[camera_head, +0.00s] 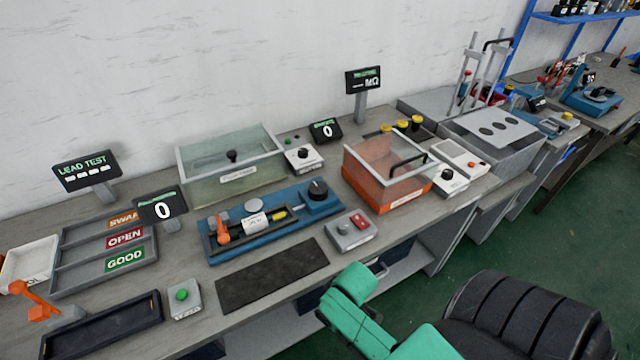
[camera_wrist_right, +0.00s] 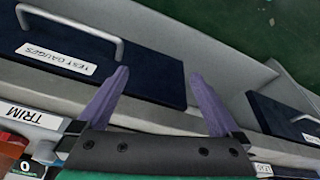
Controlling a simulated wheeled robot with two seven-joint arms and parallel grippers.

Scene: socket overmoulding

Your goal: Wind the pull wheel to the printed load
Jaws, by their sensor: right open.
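The pull wheel looks to be the black round knob (camera_head: 318,189) on the right end of the blue pull fixture (camera_head: 290,213) on the bench. An orange clamp (camera_head: 222,230) stands at the fixture's left end, with a printed white tag (camera_head: 256,222) near its middle. My right gripper (camera_wrist_right: 157,85) is open and empty in the right wrist view, over drawer fronts below the bench, one labelled TEST GAUGES (camera_wrist_right: 100,60). In the head view my green right arm shows at the bench's front edge, its fingers hidden. My left gripper is not visible.
A black mat (camera_head: 272,273) and a box with a red button (camera_head: 351,230) lie before the fixture. Behind stand a clear green-tinted tank (camera_head: 232,172) and an orange bin (camera_head: 385,172). SWAP, OPEN and GOOD trays (camera_head: 75,262) are at left.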

